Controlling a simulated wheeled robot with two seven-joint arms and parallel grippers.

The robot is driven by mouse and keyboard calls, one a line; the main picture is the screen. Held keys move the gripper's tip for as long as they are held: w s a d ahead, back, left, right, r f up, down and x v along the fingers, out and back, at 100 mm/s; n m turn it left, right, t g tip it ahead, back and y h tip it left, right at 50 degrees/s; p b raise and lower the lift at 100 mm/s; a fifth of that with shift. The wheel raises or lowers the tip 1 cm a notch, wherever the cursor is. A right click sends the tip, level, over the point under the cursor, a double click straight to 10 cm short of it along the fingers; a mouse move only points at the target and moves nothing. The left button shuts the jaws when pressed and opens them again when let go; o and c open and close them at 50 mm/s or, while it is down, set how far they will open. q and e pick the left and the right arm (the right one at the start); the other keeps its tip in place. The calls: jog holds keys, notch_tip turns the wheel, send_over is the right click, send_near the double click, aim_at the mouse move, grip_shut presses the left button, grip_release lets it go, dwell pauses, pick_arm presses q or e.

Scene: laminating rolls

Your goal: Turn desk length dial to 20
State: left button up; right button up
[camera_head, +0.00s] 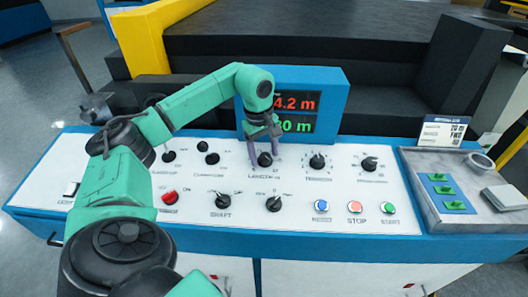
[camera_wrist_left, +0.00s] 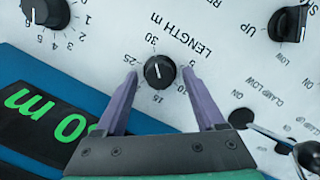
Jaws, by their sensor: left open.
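The length dial (camera_head: 265,159) is a black knob on the white panel. In the left wrist view the dial (camera_wrist_left: 160,71) is labelled "LENGTH m", with 30, 25 and 15 readable around it; a short white mark shows on its top, but its exact reading is hard to tell. My left gripper (camera_head: 264,150) is open, its two purple fingers on either side of the dial. In the left wrist view the fingers (camera_wrist_left: 160,76) straddle the knob with gaps visible. The display (camera_head: 296,113) shows a red number ending "4.2 m" and a green one, apparently "30 m", partly hidden by my arm.
A tension dial (camera_head: 317,161) and another dial (camera_head: 369,164) stand to the right. Switch knobs (camera_head: 222,201) (camera_head: 273,203) sit in front. Blue, red and green buttons (camera_head: 355,207) line the front right.

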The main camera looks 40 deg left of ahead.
pick_arm(q)
grip_shut()
jog(key=n, duration=0.2)
jog(key=n+b, duration=0.1)
jog(key=n, duration=0.2)
jog(key=shift+s+f+t, duration=0.1)
jog(key=shift+s+t, duration=0.1)
jog(key=shift+t, duration=0.2)
jog(key=n+b, duration=0.1)
jog(key=n, duration=0.4)
jog(key=shift+s+n+t+b, duration=0.1)
jog(key=shift+n+t+b, duration=0.2)
jog(key=shift+n, duration=0.1)
jog(key=n+b, duration=0.1)
jog(key=n, duration=0.4)
jog(key=shift+s+d+y, duration=0.1)
jog(key=shift+d+y, duration=0.05)
jog(key=shift+y, duration=0.25)
jog(key=n, duration=0.5)
jog(key=shift+d+t+y, duration=0.1)
jog(key=shift+t+y, duration=0.2)
jog(key=shift+y, duration=0.1)
jog(key=shift+n, duration=0.4)
